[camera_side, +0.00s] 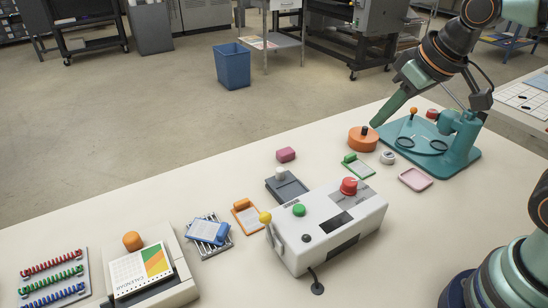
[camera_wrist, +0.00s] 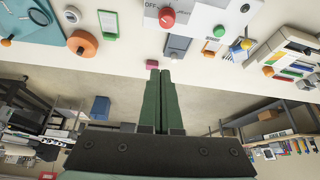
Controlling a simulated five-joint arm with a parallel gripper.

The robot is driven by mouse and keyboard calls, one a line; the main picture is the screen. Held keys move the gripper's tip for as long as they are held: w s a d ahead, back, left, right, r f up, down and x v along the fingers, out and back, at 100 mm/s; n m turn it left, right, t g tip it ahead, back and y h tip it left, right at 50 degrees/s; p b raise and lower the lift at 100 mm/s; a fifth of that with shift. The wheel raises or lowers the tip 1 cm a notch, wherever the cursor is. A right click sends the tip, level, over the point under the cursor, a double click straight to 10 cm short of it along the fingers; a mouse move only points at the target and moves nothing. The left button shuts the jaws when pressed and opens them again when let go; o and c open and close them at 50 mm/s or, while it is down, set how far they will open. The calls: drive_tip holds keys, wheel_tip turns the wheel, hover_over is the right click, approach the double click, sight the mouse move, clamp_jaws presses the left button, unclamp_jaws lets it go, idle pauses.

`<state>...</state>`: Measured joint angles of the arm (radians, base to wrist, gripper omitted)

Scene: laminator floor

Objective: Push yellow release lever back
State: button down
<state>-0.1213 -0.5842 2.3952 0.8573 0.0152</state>
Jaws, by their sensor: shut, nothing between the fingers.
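The yellow release lever (camera_side: 265,217) shows as a round knob at the near left end of the white laminator box (camera_side: 314,250). A yellow knob, probably the same one, also shows in the wrist view (camera_wrist: 246,44), right of my fingers. My gripper (camera_side: 374,124) has long green fingers pressed together and empty. In the wrist view, the shut fingertips (camera_wrist: 160,72) lie near the pink block (camera_wrist: 152,64).
A teal press (camera_side: 456,145) stands at right.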

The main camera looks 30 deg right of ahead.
drive_tip(key=w+a+f+n+g+y, duration=0.1)
drive_tip(key=w+a, duration=0.1)
drive_tip(key=a, duration=0.4)
drive_tip(key=w+a+f+n, duration=0.1)
drive_tip(key=w+a+n, duration=0.15)
drive_tip(key=a, duration=0.25)
drive_tip(key=n+y, duration=0.1)
drive_tip(key=n, duration=0.1)
hover_over(269, 231)
drive_tip(key=w+a, duration=0.1)
drive_tip(key=w, duration=0.2)
wheel_tip(269, 231, down, 4)
drive_tip(key=shift+s+a+r+m+g, duration=0.1)
drive_tip(key=shift+r+m+g, duration=0.1)
drive_tip(key=shift+m+g, duration=0.1)
drive_tip(key=d+x, duration=0.1)
drive_tip(key=x, duration=0.9)
drive_tip(key=shift+s+d+f, duration=0.1)
drive_tip(key=shift+s+d, duration=0.3)
drive_tip(key=shift+s, duration=0.4)
drive_tip(key=shift+s+d+f, duration=0.1)
drive_tip(key=shift+s+d, duration=0.3)
drive_tip(key=shift+s, duration=0.35)
drive_tip(key=shift+r, duration=0.1)
